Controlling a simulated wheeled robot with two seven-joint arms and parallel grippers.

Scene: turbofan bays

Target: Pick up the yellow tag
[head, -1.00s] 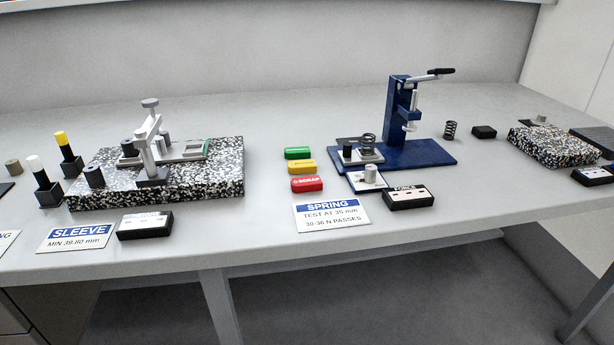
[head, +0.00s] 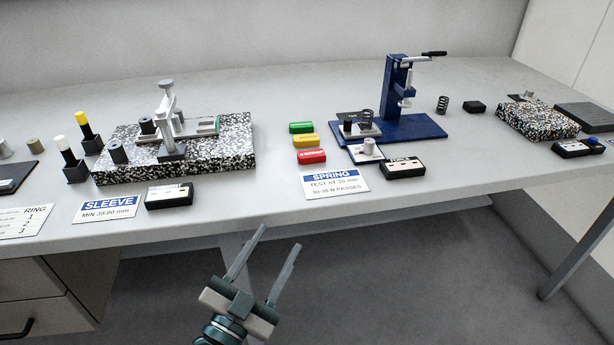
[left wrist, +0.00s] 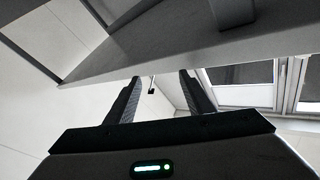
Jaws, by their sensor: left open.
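The yellow tag (head: 306,141) lies flat on the bench between a green tag (head: 301,127) and a red tag (head: 311,156), left of the blue press. My left gripper (head: 279,243) is open and empty. It is in front of the bench's front edge, below and to the left of the yellow tag in the picture, well apart from it. In the left wrist view my left gripper (left wrist: 160,82) shows two spread fingers with nothing between them; the tag is not seen there. My right gripper is not in view.
The SPRING sign (head: 335,185) and a black FORCE box (head: 402,168) lie near the tags. The blue press (head: 400,125) stands right of them. A speckled stone block (head: 225,150) with a gauge stand is on the left. Bare bench lies between block and tags.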

